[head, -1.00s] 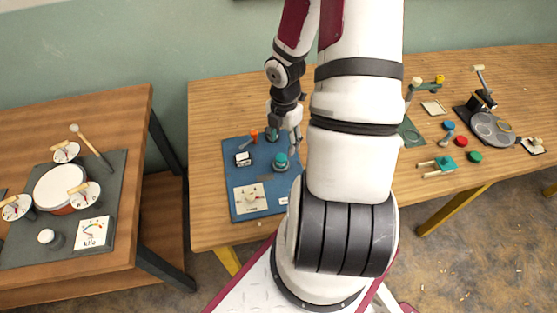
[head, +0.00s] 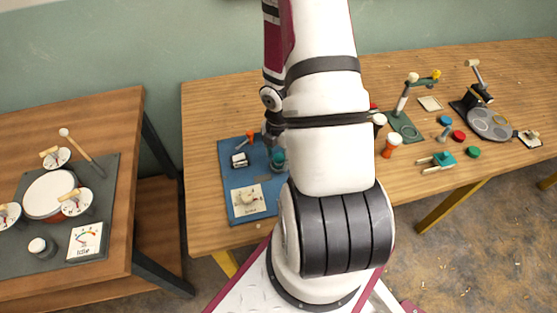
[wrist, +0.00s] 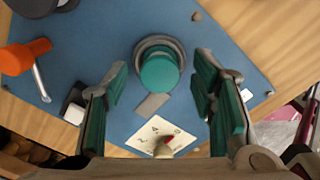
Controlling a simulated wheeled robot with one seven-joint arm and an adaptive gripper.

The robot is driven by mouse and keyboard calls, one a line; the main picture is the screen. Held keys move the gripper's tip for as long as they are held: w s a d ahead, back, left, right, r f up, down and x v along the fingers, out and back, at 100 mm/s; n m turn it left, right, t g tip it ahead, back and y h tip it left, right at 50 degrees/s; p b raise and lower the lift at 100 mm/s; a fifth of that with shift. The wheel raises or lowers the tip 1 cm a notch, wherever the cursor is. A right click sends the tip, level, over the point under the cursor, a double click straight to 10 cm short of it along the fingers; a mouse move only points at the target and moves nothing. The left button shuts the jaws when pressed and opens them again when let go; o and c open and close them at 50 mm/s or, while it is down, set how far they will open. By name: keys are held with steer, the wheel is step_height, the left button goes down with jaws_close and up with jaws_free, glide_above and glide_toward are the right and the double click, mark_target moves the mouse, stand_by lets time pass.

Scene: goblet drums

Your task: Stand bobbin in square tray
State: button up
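My gripper (wrist: 160,62) is open and empty above the blue mat, its teal-padded fingers spread to either side of a teal round piece (wrist: 159,74). That piece sits in a grey round base, and I see no finger touching it. It also shows in the head view (head: 278,158), partly beside my arm. I cannot tell whether it is the bobbin. A pale square piece (head: 430,103) lies on the right part of the long table; I cannot tell whether it is the square tray. In the head view my arm hides most of the gripper.
The blue mat (head: 238,181) also holds a dial card (wrist: 158,134), a white block (wrist: 75,104) and an orange-handled tool (wrist: 24,56). Right of my arm stand an orange-and-white goblet shape (head: 391,146) and a green mat (head: 405,127). A drum table (head: 122,232) is at left.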

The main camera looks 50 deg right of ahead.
mark_target(279, 157)
steer(key=c, duration=0.8)
steer(key=shift+c, duration=0.3)
steer(key=shift+r, duration=0.15)
steer(key=shift+r, duration=1.2)
steer(key=shift+r+p, duration=0.3)
steer(key=shift+r, duration=0.25)
steer(key=s+a, duration=0.2)
steer(key=s, duration=0.1)
steer(key=s+a, duration=0.1)
steer(key=s, duration=0.1)
steer(key=shift+s+r, duration=0.2)
steer(key=shift+s, duration=0.05)
steer(key=s+a+p, duration=0.4)
steer(key=s+p, duration=0.3)
steer(key=s, duration=0.2)
steer(key=shift+r, duration=0.45)
